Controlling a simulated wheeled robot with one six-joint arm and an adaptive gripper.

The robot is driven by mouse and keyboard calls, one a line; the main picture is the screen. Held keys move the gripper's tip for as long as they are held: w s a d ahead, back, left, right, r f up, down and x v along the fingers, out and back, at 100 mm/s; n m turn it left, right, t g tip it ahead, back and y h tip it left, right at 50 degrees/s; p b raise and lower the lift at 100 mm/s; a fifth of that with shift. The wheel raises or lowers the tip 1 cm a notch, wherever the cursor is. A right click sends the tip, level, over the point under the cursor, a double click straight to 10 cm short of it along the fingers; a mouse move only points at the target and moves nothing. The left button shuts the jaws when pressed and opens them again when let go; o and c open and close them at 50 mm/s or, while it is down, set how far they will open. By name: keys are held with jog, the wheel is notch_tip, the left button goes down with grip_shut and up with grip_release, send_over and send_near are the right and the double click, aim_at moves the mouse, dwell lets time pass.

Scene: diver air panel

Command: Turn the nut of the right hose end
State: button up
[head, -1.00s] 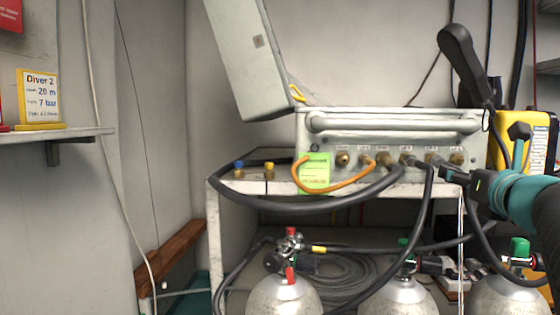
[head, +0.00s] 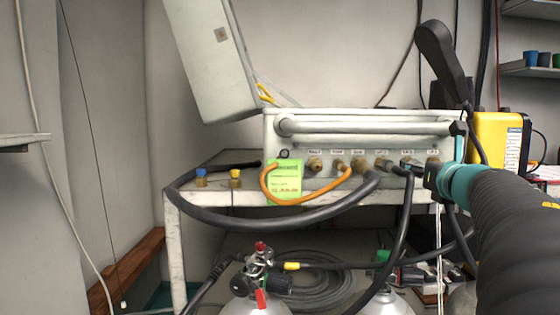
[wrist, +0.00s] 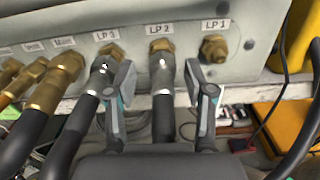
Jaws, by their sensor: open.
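The right hose end with its silvery nut (wrist: 162,72) sits on the port labelled LP 2 of the grey panel (wrist: 135,52), its black hose hanging down. My gripper (wrist: 159,84) is open, one finger on each side of this hose end. A clear gap shows on the right; the left finger stands between the two silvery hose ends. I cannot tell whether anything touches. The left hose end (wrist: 101,80) sits on the port just left. In the head view my gripper (head: 422,170) is at the panel's right part and hides part of the LP 2 fitting.
A bare brass port, LP 1 (wrist: 214,48), is right of the right finger. Thick brass hose ends (wrist: 58,82) crowd the left. An orange hose (head: 305,200) loops before a green tag (head: 284,182). A yellow box (head: 497,140) stands right; gas cylinders (head: 258,304) stand below.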

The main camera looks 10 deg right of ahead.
jog(key=shift+w+d, duration=0.2)
jog(key=shift+w, duration=0.3)
grip_shut()
